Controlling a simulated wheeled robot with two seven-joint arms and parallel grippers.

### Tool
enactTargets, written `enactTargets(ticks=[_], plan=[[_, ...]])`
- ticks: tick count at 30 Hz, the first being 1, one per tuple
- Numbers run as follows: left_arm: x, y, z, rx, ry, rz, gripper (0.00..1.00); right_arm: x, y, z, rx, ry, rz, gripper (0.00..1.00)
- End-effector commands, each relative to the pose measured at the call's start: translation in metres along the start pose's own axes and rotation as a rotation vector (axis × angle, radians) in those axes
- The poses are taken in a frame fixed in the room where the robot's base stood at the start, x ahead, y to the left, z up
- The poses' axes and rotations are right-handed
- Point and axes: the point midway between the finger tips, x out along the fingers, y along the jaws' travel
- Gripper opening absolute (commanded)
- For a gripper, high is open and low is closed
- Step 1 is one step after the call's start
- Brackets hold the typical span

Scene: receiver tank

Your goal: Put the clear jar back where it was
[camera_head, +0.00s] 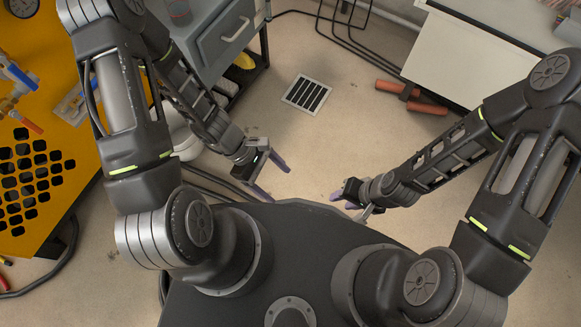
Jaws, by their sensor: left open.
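A yellow perforated machine panel (50,185) with valves fills the left. A floor grate (306,94) lies in the middle. Orange-red cylinders (411,97) lie by a white cabinet (465,58) at the upper right. Black cables cross the floor. The central floor is clear.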

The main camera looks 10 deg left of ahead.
Motion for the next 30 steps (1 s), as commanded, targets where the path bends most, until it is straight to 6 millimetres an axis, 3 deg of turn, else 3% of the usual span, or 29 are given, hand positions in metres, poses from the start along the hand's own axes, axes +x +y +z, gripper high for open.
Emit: enactTargets(ticks=[1,4,9,12,30], plan=[[0.012,-0.02,-0.003,0.19,0.072,-0.083,0.77,0.0,0.0,0.0,0.0,0.0,0.0,0.36],[0.025,-0.031,-0.013,0.579,0.199,-0.16,0.77,0.0,0.0,0.0,0.0,0.0,0.0,0.36],[0.042,-0.009,0.002,1.066,0.303,-0.117,0.77,0.0,0.0,0.0,0.0,0.0,0.0,0.36],[0.047,0.002,0.014,1.208,0.322,-0.073,0.77,0.0,0.0,0.0,0.0,0.0,0.0,0.36],[0.048,0.007,0.019,1.26,0.328,-0.053,0.77,0.0,0.0,0.0,0.0,0.0,0.0,0.36]])
